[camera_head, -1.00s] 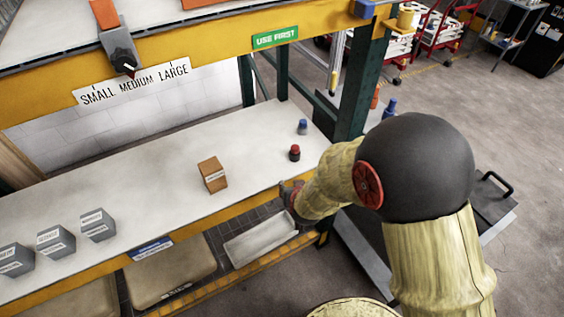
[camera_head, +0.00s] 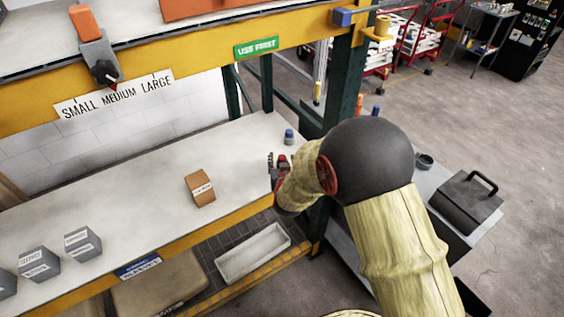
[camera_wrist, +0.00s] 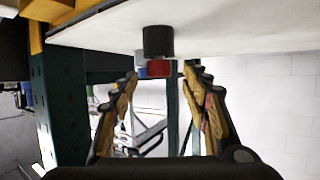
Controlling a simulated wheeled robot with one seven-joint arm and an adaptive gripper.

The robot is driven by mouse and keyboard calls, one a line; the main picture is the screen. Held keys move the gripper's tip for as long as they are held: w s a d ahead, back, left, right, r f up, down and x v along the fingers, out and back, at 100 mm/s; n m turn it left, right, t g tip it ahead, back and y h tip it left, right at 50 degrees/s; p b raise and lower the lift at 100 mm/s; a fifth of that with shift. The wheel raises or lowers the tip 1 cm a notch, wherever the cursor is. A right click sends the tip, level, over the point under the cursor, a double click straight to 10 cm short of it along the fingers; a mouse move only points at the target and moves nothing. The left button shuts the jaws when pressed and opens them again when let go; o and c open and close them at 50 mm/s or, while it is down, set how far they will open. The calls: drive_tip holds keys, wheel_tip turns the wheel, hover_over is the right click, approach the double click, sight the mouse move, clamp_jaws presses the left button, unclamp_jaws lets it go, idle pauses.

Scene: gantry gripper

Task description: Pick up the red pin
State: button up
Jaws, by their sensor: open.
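The red pin (camera_head: 283,157) stands on the white bench top near its right end in the head view, partly hidden by my gripper (camera_head: 275,168). In the wrist view, the picture is upside down. There the red pin's red end (camera_wrist: 159,68) and dark base (camera_wrist: 158,41) show upright on the bench. My gripper (camera_wrist: 160,77) is open, with one finger on each side of the pin's line and the pin at or just beyond the fingertips. I cannot tell any contact. Nothing is held.
A blue pin (camera_head: 289,137) stands just behind the red pin. A brown box (camera_head: 200,189) and several grey boxes (camera_head: 83,244) sit farther left on the bench. A dark green post (camera_head: 343,90) rises close to the right. The bench between the brown box and my gripper is clear.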

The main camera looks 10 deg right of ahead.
drive_tip(key=shift+w+d+f, duration=0.1)
drive_tip(key=shift+w+f, duration=0.05)
drive_tip(key=shift+w, duration=0.3)
drive_tip(key=shift+c, duration=0.5)
clamp_jaws()
